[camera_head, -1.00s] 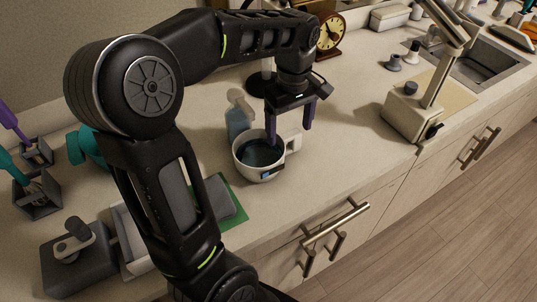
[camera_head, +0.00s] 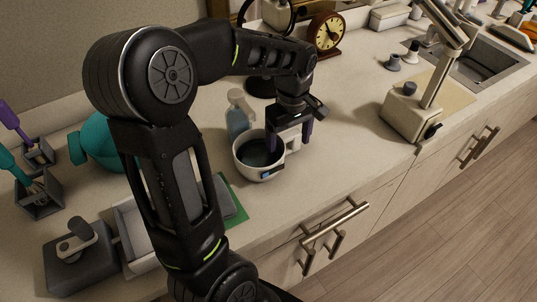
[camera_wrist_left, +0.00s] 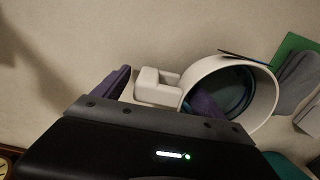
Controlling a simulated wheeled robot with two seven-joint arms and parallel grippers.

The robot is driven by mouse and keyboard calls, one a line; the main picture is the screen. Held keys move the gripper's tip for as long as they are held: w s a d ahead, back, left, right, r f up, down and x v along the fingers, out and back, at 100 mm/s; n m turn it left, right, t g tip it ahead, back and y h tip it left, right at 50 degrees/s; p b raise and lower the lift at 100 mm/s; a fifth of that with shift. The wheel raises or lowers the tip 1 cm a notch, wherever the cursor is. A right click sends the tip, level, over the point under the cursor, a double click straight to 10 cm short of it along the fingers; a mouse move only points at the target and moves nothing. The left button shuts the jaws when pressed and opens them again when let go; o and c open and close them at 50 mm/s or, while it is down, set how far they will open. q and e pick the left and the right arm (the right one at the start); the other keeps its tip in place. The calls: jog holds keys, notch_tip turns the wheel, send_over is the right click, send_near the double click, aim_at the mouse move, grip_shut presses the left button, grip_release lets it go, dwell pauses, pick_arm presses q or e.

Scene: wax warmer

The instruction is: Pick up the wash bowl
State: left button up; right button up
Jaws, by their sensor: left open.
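The wash bowl (camera_head: 248,172) is white with a dark inside and stands upright on the counter, its blocky handle on the right. The wrist view shows the bowl (camera_wrist_left: 262,92) and the white handle (camera_wrist_left: 152,88) between my finger lines. My left gripper (camera_head: 289,143) is open and points down over the handle side. One purple finger is at the bowl's rim and seems to reach into its mouth; the other is beyond the handle. In the wrist view my left gripper (camera_wrist_left: 157,95) has no visible grip on the handle. My right gripper is not in view.
A translucent bottle (camera_head: 238,115) stands just behind the bowl. A green mat (camera_head: 233,200) lies to its left, partly behind my arm. A clock (camera_head: 326,33) is at the back, and a white device (camera_head: 408,115) stands right. The counter between bowl and device is clear.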

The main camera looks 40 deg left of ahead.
pick_arm(q)
grip_shut()
dwell(0.8)
